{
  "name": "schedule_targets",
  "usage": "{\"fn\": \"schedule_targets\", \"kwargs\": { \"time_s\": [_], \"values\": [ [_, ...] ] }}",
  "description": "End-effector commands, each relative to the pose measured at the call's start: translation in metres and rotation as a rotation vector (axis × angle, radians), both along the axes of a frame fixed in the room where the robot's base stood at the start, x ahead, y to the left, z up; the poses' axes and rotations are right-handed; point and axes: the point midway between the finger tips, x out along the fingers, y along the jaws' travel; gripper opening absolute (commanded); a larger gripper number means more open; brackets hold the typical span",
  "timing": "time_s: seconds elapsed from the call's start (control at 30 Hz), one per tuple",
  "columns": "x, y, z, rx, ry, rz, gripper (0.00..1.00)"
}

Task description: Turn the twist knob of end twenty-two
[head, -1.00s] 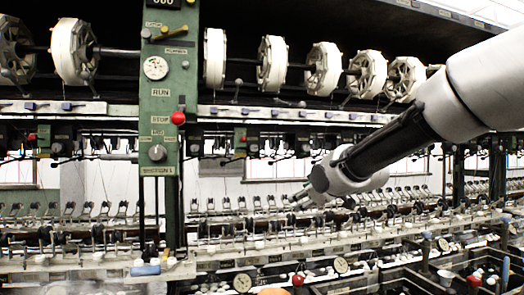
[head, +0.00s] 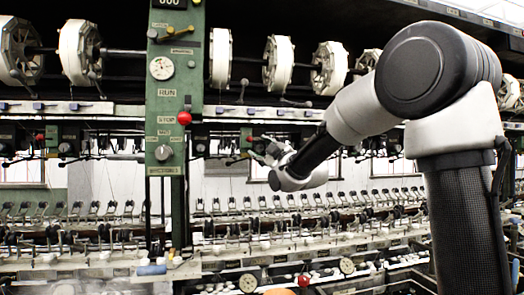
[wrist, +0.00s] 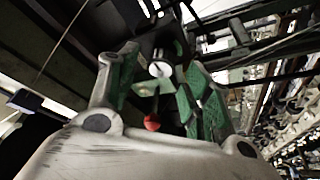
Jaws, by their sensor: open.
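In the wrist view, a small round silver knob with a dark slot (wrist: 160,69) shows between the finger ends, on a green fitting. It looks like a twist knob; I cannot read any end number on it. A red ball (wrist: 152,122) shows below it, between the fingers. My gripper (wrist: 162,60) is open, with green-padded fingers spread either side of the knob and nothing held. I cannot tell the distance left to the knob. In the head view, my gripper (head: 262,149) is at the dark middle rail (head: 290,128), right of the green post (head: 172,100).
The green post carries a gauge (head: 161,68), a red ball knob (head: 184,118) and a grey knob (head: 164,153). White reels (head: 278,61) line the top. Below are crowded thread guides (head: 300,200) and a basin ledge with dials (head: 248,282).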

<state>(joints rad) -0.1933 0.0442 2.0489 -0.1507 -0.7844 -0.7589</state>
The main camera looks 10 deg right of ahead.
Motion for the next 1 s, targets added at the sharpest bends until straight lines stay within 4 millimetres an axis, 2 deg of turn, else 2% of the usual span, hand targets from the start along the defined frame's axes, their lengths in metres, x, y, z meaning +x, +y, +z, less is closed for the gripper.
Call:
{"fn": "schedule_targets", "kwargs": {
  "time_s": [0.33, 0.5, 0.6, 0.77, 1.0],
  "values": [
    [0.0058, 0.0018, 0.0014, 0.001, 0.002, 0.0, 0.5],
    [0.0056, 0.0017, 0.0015, 0.001, 0.001, -0.001, 0.19],
    [0.0056, 0.0016, 0.0014, 0.001, 0.001, -0.001, 0.04],
    [0.0057, 0.0031, 0.0009, 0.056, 0.002, 0.002, 0.04],
    [0.0056, 0.0042, 0.0006, 0.353, 0.001, 0.001, 0.04]
  ]
}}
